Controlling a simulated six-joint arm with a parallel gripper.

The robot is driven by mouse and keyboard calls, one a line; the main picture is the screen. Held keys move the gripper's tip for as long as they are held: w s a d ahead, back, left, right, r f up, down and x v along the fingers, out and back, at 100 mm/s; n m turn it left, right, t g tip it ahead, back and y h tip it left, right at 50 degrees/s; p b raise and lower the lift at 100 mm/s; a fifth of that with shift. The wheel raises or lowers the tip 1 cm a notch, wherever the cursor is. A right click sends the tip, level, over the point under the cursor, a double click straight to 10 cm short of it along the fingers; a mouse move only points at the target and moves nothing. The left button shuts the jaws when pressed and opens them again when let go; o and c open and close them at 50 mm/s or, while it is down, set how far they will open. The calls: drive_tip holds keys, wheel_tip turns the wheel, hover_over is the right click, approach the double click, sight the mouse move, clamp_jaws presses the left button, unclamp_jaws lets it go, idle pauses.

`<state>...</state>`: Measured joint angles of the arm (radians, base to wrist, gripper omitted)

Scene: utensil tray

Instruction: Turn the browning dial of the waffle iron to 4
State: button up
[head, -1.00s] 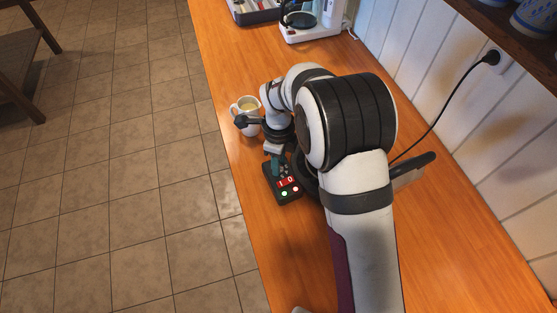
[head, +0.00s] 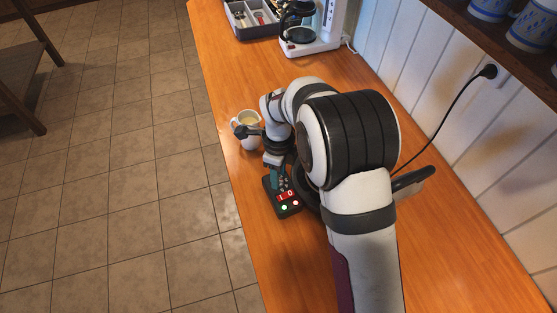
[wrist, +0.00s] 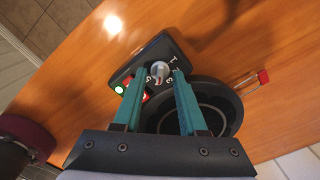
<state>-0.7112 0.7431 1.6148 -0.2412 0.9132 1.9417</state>
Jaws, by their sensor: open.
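In the wrist view the round body (wrist: 228,101) lies right of the panel (wrist: 125,73). The grey browning dial (wrist: 160,69) sits on the panel with white figures around it; its exact setting is too small to read. My gripper (wrist: 161,74) is open, with its teal fingers on either side of the dial; I cannot tell whether they touch it. My gripper (head: 279,181) also shows above the panel in the head view.
A coffee maker (head: 311,42) and a utensil tray (head: 244,29) stand farther back. A black cord (head: 455,107) runs to the wall.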

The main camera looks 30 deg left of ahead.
wheel_tip(320, 180, up, 15)
drive_tip(key=shift+d, duration=0.1)
idle(0.3)
drive_tip(key=s+d+r+n, duration=0.2)
drive_tip(key=s+d, duration=0.1)
drive_tip(key=d, duration=0.5)
drive_tip(key=s+d+r+n, duration=0.3)
drive_tip(key=d, duration=0.4)
drive_tip(key=s+d+f+n+y, duration=0.1)
drive_tip(key=s+d+f+n, duration=0.1)
drive_tip(key=s+d, duration=0.3)
drive_tip(key=s+d+f+n, duration=0.2)
drive_tip(key=s+d+n, duration=0.2)
drive_tip(key=s, duration=0.5)
drive_tip(key=shift+s+d+y, duration=0.4)
drive_tip(key=shift+d, duration=0.3)
